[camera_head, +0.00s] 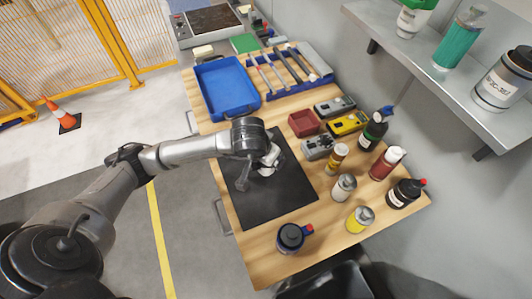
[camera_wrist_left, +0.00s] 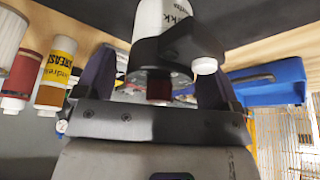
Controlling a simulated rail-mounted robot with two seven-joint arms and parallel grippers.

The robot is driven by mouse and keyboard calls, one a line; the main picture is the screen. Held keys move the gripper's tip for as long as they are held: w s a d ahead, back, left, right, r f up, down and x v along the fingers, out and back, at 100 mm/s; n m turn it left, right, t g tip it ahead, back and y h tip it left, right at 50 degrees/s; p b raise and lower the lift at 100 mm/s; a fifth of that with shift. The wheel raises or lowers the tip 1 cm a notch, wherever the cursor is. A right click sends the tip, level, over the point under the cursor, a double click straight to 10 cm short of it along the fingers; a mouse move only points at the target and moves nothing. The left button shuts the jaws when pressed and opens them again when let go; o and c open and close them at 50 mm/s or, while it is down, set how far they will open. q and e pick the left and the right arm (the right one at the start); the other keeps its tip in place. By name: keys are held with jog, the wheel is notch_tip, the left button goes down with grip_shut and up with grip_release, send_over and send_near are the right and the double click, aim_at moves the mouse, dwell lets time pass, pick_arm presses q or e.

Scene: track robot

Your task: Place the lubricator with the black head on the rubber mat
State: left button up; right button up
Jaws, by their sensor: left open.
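The lubricator with the black head shows in the left wrist view as a white bottle (camera_wrist_left: 155,18) with dark lettering, its black head (camera_wrist_left: 175,45) towards my gripper. In the head view its white body (camera_head: 270,158) is partly hidden by my left gripper (camera_head: 262,163). It is over the far part of the black rubber mat (camera_head: 265,203) and appears to stand on it. My left gripper, also in the left wrist view (camera_wrist_left: 155,80), is open, with its fingers on either side of the head. My right gripper is not in view.
Several bottles, including a yellow one (camera_head: 359,219), stand right of the mat. A dark bottle (camera_head: 291,237) stands near its front edge. A red bin (camera_head: 304,123), a blue tray (camera_head: 228,87) and grey and yellow devices lie behind. A shelf (camera_head: 440,75) overhangs the right.

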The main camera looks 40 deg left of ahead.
pick_arm(q)
jog(key=shift+r, duration=0.2)
jog(key=shift+s+r, duration=0.1)
jog(key=shift+r, duration=0.3)
jog(key=p+v, duration=0.2)
jog(key=v, duration=0.9)
jog(key=shift+s, duration=0.1)
